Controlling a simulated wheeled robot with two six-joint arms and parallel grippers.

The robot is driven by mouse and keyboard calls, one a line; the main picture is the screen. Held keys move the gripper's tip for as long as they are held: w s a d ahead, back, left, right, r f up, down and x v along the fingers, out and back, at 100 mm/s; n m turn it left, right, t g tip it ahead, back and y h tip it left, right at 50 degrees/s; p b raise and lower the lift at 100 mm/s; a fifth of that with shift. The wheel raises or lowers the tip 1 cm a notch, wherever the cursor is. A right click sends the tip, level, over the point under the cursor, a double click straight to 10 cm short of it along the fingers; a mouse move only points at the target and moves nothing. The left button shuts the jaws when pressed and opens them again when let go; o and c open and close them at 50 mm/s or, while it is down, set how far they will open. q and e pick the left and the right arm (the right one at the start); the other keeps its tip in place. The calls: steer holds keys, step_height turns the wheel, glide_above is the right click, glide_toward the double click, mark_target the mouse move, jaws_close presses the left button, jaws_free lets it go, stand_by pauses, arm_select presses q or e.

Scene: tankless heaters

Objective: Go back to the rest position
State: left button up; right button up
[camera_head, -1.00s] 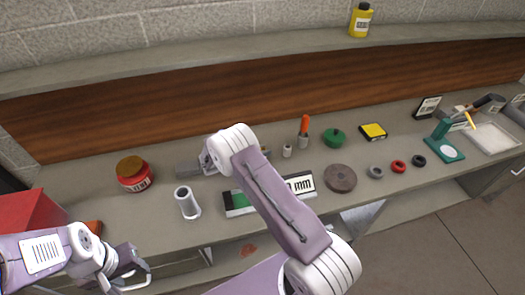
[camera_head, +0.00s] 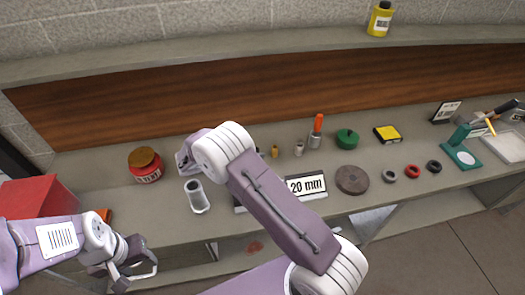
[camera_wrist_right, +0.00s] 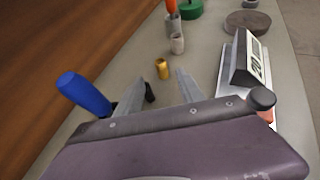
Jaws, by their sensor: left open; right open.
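My left gripper (camera_head: 138,262) is at the lower left of the head view, open and empty, in front of the bench edge. My right arm reaches over the bench from the lower right in the head view, and its gripper is mostly hidden behind the white wrist joint. In the right wrist view my right gripper (camera_wrist_right: 160,92) is open, its two grey fingers apart with nothing between them. A small brass fitting (camera_wrist_right: 162,69) stands on the bench beyond the fingertips. A blue handle (camera_wrist_right: 84,94) shows left of the fingers.
On the bench (camera_head: 240,222) stand a red jar (camera_head: 146,170), a grey pipe piece (camera_head: 197,197), a "20 mm" sign (camera_head: 306,186), an orange-handled tool (camera_head: 317,128), a green lid (camera_head: 347,138) and a brown disc (camera_head: 352,180). A red box (camera_head: 38,197) is at left.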

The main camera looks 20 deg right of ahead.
steer(key=shift+a+r, duration=0.15)
steer(key=shift+a, duration=0.05)
stand_by(0.3)
